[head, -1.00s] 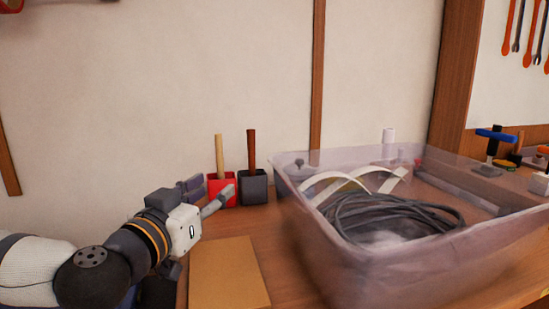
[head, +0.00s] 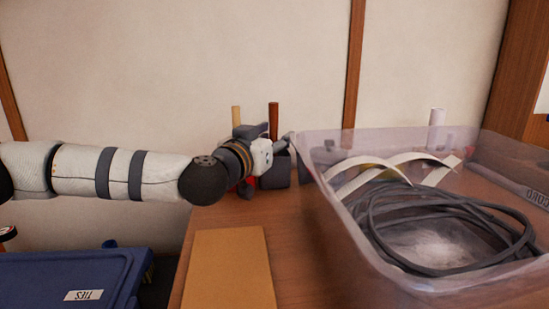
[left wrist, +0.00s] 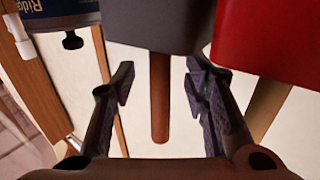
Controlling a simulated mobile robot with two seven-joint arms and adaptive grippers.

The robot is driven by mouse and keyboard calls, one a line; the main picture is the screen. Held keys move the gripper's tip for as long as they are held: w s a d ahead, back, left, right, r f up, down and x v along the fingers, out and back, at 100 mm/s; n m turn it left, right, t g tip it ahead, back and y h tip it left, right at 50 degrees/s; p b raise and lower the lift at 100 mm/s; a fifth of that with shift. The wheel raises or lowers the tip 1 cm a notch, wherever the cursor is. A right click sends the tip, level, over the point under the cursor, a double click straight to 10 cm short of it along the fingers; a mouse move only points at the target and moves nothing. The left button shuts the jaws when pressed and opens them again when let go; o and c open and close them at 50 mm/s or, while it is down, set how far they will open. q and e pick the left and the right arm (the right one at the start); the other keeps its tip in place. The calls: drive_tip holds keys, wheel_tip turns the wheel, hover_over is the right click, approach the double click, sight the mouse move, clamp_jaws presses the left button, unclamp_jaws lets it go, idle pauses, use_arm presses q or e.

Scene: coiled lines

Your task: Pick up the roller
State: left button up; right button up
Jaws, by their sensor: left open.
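I cannot surely pick out a roller. A dark grey block with a brown upright handle (head: 273,116) stands against the back wall. In the left wrist view its brown handle (left wrist: 159,110) lines up between my fingers, with a gap on each side. Beside it a red block (left wrist: 268,38) has a pale wooden handle (head: 236,116); in the head view my gripper mostly hides that block. My left gripper (head: 274,150) is open and empty in front of the two blocks; its fingers also show in the left wrist view (left wrist: 160,82). My right gripper is out of view.
A clear bin (head: 330,225) with coiled dark cable (head: 385,225) and pale strips stands right of my gripper. A tan board (head: 228,268) lies on the wooden bench. A blue lidded box (head: 60,280) is at lower left. A white cylinder (head: 437,117) stands behind the bin.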

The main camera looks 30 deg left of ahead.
sight(273, 106)
use_arm(q)
drive_tip(key=shift+r, duration=0.1)
clamp_jaws()
wheel_tip(273, 106, up, 10)
drive_tip(key=p, duration=0.3)
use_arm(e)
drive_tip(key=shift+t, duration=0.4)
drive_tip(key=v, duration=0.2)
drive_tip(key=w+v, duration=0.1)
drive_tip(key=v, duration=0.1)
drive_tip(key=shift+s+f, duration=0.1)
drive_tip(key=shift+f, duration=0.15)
